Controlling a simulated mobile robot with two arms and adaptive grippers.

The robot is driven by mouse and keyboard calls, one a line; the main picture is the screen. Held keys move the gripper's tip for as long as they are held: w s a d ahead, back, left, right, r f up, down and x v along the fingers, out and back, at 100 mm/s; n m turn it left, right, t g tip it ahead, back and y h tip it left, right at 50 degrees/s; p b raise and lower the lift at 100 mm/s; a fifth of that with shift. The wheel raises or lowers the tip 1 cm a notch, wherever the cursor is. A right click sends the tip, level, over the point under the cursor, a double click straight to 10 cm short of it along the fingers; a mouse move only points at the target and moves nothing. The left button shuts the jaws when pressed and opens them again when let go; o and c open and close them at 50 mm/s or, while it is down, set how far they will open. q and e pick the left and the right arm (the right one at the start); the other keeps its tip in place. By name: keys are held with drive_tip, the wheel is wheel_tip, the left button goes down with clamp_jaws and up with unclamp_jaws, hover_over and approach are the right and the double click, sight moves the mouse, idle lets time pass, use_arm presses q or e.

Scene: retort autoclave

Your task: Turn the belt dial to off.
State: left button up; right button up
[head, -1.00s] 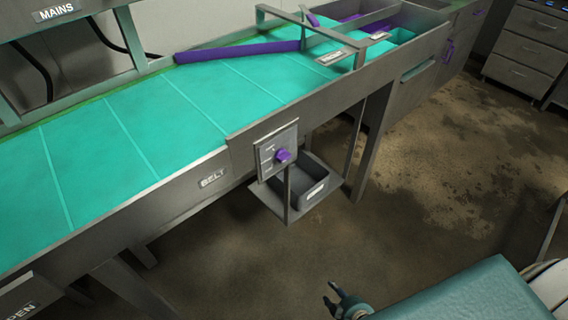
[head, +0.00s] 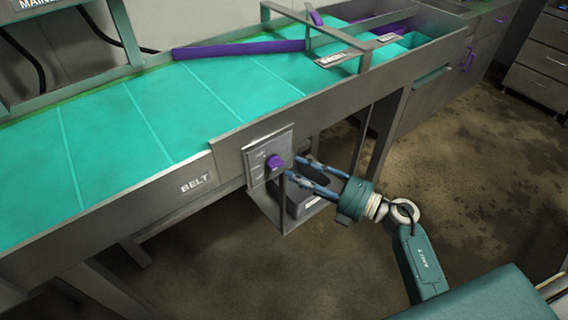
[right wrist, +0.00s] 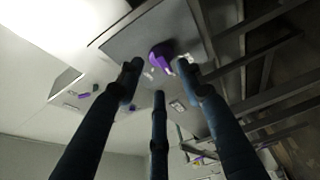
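The belt dial is a purple knob (head: 274,162) on a grey plate (head: 256,170) on the conveyor's front side, right of the BELT label (head: 195,183). The marks on the plate are too small to read, so I cannot tell its setting. My right gripper (head: 293,167) is just right of the knob, pointing at it with its fingers apart. In the right wrist view, the purple knob (right wrist: 160,56) shows just beyond the spread fingertips of the right gripper (right wrist: 158,76), with nothing held. Contact cannot be seen. My left gripper is not in view.
The turquoise conveyor belt (head: 130,120) runs behind the dial, with a purple guide bar (head: 240,50) across it. A grey bin (head: 306,202) hangs under the dial, below my right fingers. Grey frame legs stand to the right. The floor in front is clear.

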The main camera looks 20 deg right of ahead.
sight(280, 165)
drive_tip(key=x, duration=0.5)
drive_tip(key=shift+p, duration=0.35)
drive_tip(key=shift+s, duration=0.1)
drive_tip(key=shift+d, duration=0.1)
clamp_jaws()
